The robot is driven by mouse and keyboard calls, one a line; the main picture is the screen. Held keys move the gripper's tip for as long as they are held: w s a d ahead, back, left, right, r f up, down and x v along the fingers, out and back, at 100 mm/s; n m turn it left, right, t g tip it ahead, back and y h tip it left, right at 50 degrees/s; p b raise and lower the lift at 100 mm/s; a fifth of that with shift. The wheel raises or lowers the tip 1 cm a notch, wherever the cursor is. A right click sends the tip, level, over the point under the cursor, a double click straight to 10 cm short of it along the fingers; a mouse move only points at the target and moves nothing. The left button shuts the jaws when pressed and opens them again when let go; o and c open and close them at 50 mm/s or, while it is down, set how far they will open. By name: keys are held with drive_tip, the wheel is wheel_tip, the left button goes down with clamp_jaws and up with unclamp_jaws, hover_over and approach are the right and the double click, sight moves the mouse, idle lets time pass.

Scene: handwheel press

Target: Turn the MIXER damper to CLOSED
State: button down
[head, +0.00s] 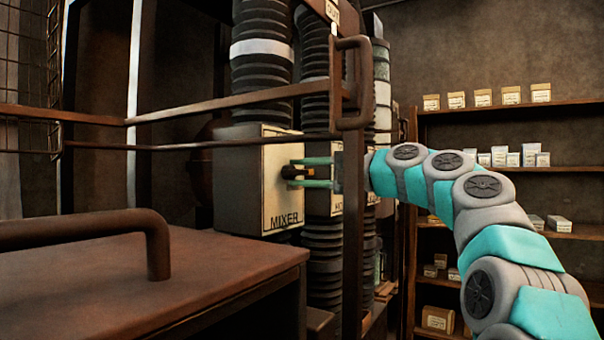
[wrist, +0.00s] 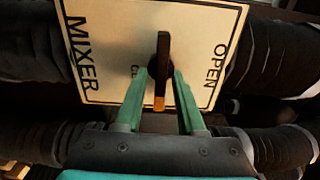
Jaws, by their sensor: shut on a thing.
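The MIXER damper is a box with a cream plate (head: 283,205) in the head view, set in a ribbed black duct. The plate (wrist: 110,30) fills the upper wrist view, with MIXER at its left edge and OPEN at its right. Part of another word beginning with C shows by the left finger; the rest is hidden. The dark handle (wrist: 163,50) has an orange tip pointing down in the wrist view, toward my palm. My gripper (wrist: 161,80) has its teal fingers shut on the handle, one each side. In the head view my gripper (head: 291,172) reaches in from the right.
A brown rail (head: 230,103) and an upright post (head: 353,230) stand in front of the ducts, close to my wrist. A brown cabinet top with a thick handle (head: 100,222) is at lower left. Shelves with small boxes (head: 483,98) stand behind my arm.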

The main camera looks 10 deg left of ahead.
drive_tip(key=shift+f, duration=0.1)
drive_tip(key=c, duration=0.9)
unclamp_jaws()
drive_tip(key=b+v, duration=0.1)
drive_tip(key=v, duration=0.7)
